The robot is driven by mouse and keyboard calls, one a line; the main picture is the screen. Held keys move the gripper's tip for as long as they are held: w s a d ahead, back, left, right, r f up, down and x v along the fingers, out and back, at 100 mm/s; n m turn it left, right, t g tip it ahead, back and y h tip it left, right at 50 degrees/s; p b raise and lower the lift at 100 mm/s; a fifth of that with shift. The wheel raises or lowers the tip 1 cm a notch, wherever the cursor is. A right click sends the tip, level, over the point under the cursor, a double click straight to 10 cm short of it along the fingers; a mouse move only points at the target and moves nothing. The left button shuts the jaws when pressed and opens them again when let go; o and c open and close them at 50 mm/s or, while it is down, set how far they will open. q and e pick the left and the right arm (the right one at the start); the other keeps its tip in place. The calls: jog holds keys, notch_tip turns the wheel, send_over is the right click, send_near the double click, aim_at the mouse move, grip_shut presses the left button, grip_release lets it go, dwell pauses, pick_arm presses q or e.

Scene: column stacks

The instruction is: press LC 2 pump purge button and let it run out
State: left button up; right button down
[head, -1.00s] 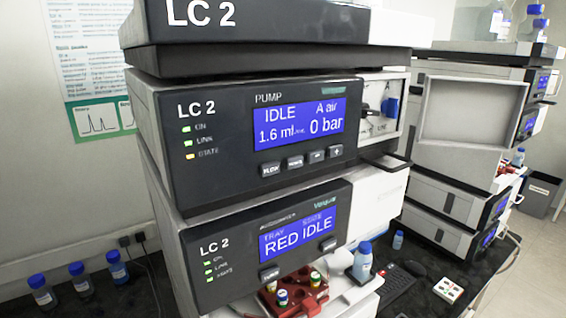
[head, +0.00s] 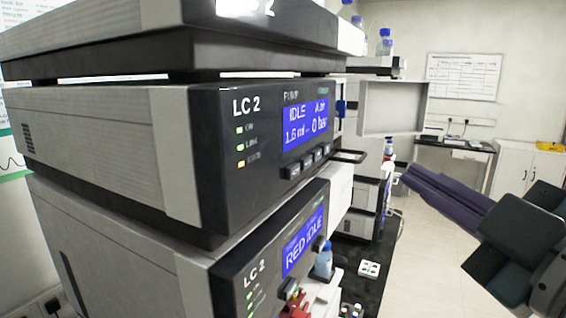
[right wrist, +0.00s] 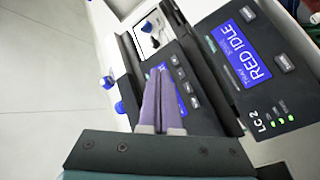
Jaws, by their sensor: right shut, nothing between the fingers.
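The LC 2 pump (head: 215,185) is the upper module in the head view. Its screen (head: 306,121) shows IDLE, 1.6 ml and 0 bar, with a row of small dark buttons below. The purge button (head: 307,161) seems to be second from the left; its label is too small to read. My right gripper (head: 405,173) has long purple fingers, shut and empty, out to the right of the stack. In the right wrist view the fingers (right wrist: 158,72) point over the pump panel, partly covering its screen, beside the button row (right wrist: 187,88). Contact is not visible. My left gripper is out of view.
The autosampler (head: 302,245) below shows RED IDLE, with a blue-capped bottle (head: 323,262) and vials near it. A second stack stands behind. Open floor lies to the right.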

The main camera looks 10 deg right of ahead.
aim_at(306, 163)
jog(key=w+a+b, duration=0.1)
jog(key=w+a, duration=0.4)
jog(key=a, duration=0.2)
jog(key=shift+a, duration=0.15)
dwell(1.0)
dwell(0.8)
jog(key=shift+a, duration=0.1)
jog(key=shift+w+a, duration=0.2)
jog(key=shift+a, duration=0.05)
dwell(0.5)
